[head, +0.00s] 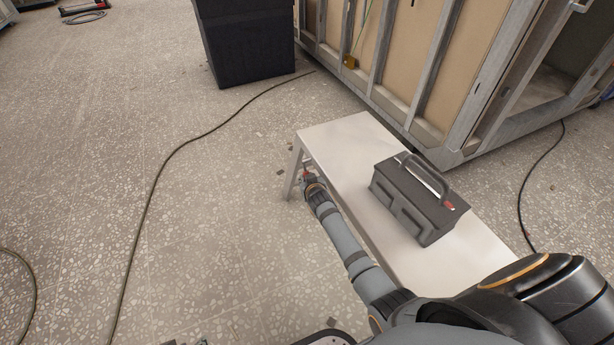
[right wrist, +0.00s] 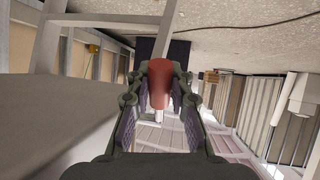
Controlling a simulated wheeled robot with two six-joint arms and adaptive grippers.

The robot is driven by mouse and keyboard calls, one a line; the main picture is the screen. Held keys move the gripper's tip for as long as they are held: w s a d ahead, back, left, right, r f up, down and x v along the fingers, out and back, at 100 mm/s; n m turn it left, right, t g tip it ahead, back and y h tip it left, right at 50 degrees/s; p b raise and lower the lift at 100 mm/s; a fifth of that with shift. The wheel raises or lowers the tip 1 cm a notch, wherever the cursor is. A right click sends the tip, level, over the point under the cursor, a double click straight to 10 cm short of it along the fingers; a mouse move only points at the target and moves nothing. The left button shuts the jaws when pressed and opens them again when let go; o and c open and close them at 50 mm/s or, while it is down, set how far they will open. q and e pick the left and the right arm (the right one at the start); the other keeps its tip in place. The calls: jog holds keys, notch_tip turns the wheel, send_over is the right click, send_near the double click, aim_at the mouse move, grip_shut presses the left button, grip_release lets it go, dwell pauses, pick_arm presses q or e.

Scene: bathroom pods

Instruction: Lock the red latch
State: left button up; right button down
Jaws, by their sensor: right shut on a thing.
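In the head view my right gripper (head: 307,182) is beside the left edge of a pale bench, near its leg, with a small red part at its tips. In the right wrist view the two fingers of that gripper (right wrist: 160,78) stand on either side of a red rounded handle (right wrist: 159,88), shut on it. I take this handle to be the red latch. A short pale piece shows at its lower end. What it is mounted on is not clear. My left gripper is not in view.
The pale bench (head: 345,133) carries a dark grey toolbox (head: 412,202) with a handle and a small red part at one end. A framed wall pod (head: 430,75) stands behind it, and a black box (head: 243,40) farther left. Cables cross the open speckled floor.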

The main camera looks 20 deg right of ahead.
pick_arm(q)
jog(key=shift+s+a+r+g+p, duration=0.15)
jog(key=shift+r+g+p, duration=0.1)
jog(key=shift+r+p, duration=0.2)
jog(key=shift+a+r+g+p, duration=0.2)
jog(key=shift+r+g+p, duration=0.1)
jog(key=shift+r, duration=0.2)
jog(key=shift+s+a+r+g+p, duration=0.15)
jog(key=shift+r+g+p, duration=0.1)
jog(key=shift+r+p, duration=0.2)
pick_arm(e)
jog(key=shift+s+g, duration=0.3)
jog(key=shift+g, duration=0.2)
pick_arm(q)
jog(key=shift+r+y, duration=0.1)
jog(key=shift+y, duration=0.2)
pick_arm(e)
jog(key=c, duration=1.2)
grip_release()
jog(key=shift+r, duration=0.1)
